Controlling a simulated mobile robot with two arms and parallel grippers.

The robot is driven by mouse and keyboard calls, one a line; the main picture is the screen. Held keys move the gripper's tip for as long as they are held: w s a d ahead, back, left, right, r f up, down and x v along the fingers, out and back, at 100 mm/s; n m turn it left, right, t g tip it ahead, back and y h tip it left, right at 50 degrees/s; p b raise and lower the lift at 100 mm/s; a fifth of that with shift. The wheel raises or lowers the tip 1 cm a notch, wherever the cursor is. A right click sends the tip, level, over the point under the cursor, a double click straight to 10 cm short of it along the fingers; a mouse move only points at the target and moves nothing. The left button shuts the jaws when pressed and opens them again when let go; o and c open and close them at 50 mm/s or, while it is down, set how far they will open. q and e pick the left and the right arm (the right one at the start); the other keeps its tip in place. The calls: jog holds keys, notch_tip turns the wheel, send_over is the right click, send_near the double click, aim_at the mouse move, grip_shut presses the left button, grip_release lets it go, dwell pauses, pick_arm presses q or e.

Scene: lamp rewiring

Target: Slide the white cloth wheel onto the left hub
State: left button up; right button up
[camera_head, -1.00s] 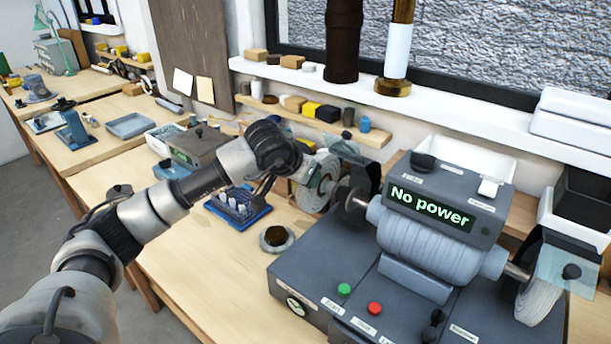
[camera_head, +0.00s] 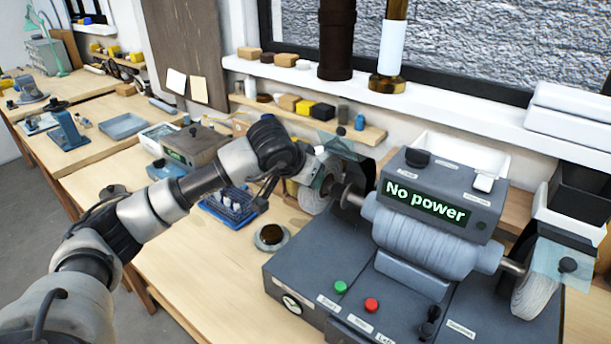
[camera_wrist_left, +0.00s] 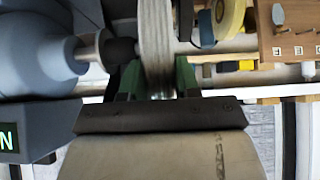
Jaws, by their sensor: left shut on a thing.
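The white cloth wheel (camera_head: 312,199) is upright beside the left end of the grey polishing machine (camera_head: 425,235). My left gripper (camera_head: 300,175) is shut on its edge; in the left wrist view the green fingers (camera_wrist_left: 157,80) stand on both sides of the wheel's rim (camera_wrist_left: 155,35). The left hub (camera_head: 350,196) projects from the motor towards the wheel. In the left wrist view the dark hub end (camera_wrist_left: 119,51) is close to the wheel's left face; I cannot tell whether it enters the bore. My right gripper is not in view.
A clear guard (camera_head: 338,147) stands above the left hub. Another white wheel (camera_head: 532,292) is on the machine's right end. A blue tray of small white parts (camera_head: 235,208) and a round dish (camera_head: 271,237) lie on the bench. The display reads "No power".

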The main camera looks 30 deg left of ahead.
pick_arm(q)
jog(key=shift+d, duration=0.15)
jog(key=shift+d, duration=0.55)
jog(key=shift+s+d, duration=0.1)
dwell(0.4)
jog(key=shift+d+b, duration=0.4)
jog(key=shift+d, duration=0.05)
jog(key=shift+s+d, duration=0.1)
jog(key=shift+d, duration=0.05)
jog(key=shift+d, duration=0.5)
jog(key=shift+s+d+b, duration=0.1)
jog(key=shift+d+b, duration=0.05)
jog(key=shift+b, duration=0.15)
jog(key=shift+d, duration=0.35)
jog(key=shift+s+d+b, duration=0.1)
jog(key=shift+d+b, duration=0.2)
jog(key=shift+d, duration=0.2)
dwell(0.6)
